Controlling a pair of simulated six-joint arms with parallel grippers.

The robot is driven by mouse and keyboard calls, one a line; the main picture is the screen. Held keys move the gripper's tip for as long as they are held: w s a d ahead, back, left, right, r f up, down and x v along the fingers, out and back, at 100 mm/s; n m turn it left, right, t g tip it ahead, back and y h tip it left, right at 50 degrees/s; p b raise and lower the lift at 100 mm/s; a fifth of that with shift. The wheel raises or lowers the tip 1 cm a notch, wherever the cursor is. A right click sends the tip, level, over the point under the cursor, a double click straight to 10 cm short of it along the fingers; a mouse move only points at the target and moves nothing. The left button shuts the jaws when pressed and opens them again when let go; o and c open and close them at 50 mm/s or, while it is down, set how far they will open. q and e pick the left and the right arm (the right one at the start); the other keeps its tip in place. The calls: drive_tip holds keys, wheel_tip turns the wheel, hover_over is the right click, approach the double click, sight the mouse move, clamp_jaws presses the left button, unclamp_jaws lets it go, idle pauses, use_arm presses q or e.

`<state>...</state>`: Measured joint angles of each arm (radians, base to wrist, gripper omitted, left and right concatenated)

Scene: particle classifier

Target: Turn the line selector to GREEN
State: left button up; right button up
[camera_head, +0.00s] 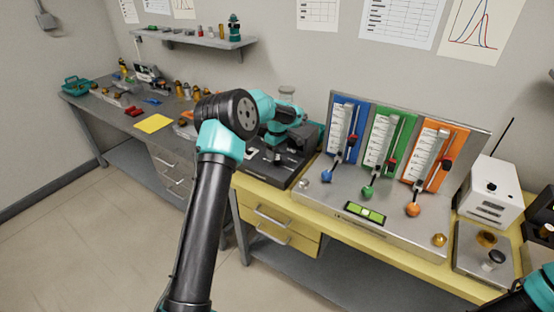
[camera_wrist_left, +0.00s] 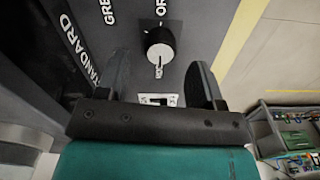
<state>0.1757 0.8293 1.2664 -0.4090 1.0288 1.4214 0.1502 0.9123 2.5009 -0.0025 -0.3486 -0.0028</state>
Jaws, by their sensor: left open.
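The line selector is a round dark knob (camera_wrist_left: 160,44) on a dark panel (camera_wrist_left: 80,12) in the left wrist view. A small pale mark shows at its lower side. White lettering beside it reads STANDARD, GRE and OR, the last two cut off by the picture edge. My left gripper (camera_wrist_left: 160,64) is open and empty, with one finger on each side in front of the knob. I cannot tell whether they touch it. In the head view the dark selector box (camera_head: 259,171) stands on the yellow bench, with my left wrist above it. The right gripper is out of the picture.
Right of the box stands a metal panel with blue (camera_head: 336,111), green (camera_head: 397,122) and orange (camera_head: 459,140) lever columns. A white box (camera_head: 490,190) is farther right. Part of my right arm shows at lower right. A yellow sheet (camera_head: 153,124) lies on the left bench.

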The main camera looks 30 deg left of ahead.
sight(277, 158)
use_arm(q)
drive_tip(key=shift+f, duration=1.8)
drive_tip(key=shift+c, duration=0.4)
drive_tip(key=c, duration=0.8)
drive_tip(key=shift+c, duration=0.2)
